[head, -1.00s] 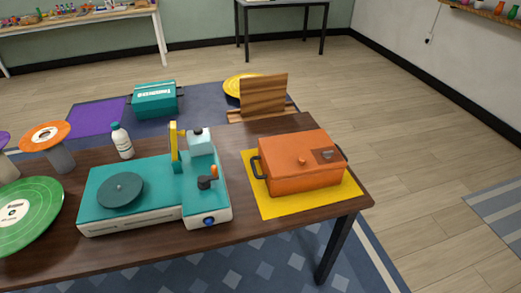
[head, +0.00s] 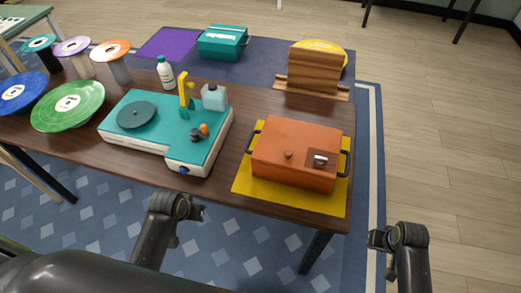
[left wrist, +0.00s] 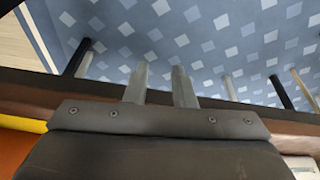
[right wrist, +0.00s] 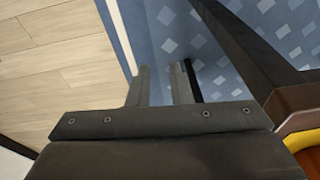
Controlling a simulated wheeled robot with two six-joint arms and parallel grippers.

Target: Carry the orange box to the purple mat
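The orange box (head: 290,160), with a lid knob and dark side handles, sits on a yellow mat (head: 243,188) at the right end of the brown table. The purple mat (head: 168,43) lies flat on a navy surface beyond the table, at the far left. My left gripper (left wrist: 160,70) is open and empty; its arm is in front of the table, left of the box. My right gripper (right wrist: 160,70) is open and empty, in front and to the right of the box. In the wrist views, both grippers' fingers are over the floor, and only a little of the orange box shows.
A teal box (head: 222,42) stands right beside the purple mat. A wooden stand (head: 315,70) and a yellow disc (head: 335,48) are behind the orange box. Floor at right is clear.

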